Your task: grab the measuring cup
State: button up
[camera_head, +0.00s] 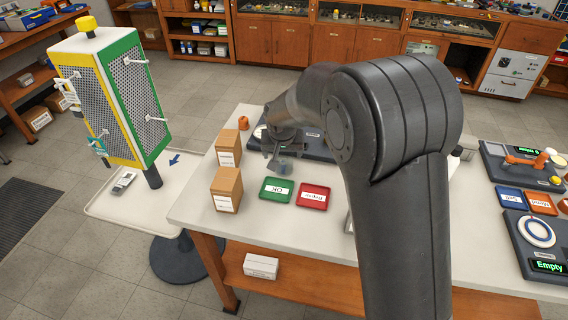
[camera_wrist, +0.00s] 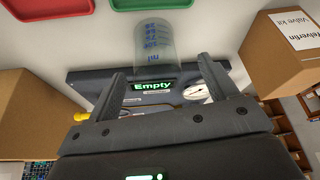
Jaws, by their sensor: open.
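The measuring cup (camera_wrist: 154,40) is clear with blue scale marks. In the wrist view it is upside down at the top centre, just beyond my open fingertips and roughly in line with the gap between them. My gripper (camera_wrist: 160,68) has no contact with the cup that I can see. In the head view the cup (camera_head: 284,168) is a small grey-blue shape on the white table, just in front of my gripper (camera_head: 277,158). My arm hides much of the area to the right.
A green tray (camera_head: 277,190) and a red tray (camera_head: 313,197) lie close in front of the cup. Two cardboard boxes (camera_head: 227,189) (camera_head: 228,148) stand to the left. A dark test device with an "Empty" display (camera_wrist: 153,86) lies behind the cup.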

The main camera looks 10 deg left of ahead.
jog(key=shift+d+x, duration=0.15)
jog(key=shift+x, duration=1.2)
jog(key=shift+d+x, duration=0.1)
jog(key=shift+x, duration=1.2)
jog(key=shift+c, duration=0.5)
jog(key=c, duration=1)
jog(key=shift+o, duration=0.2)
jog(key=shift+r, duration=0.1)
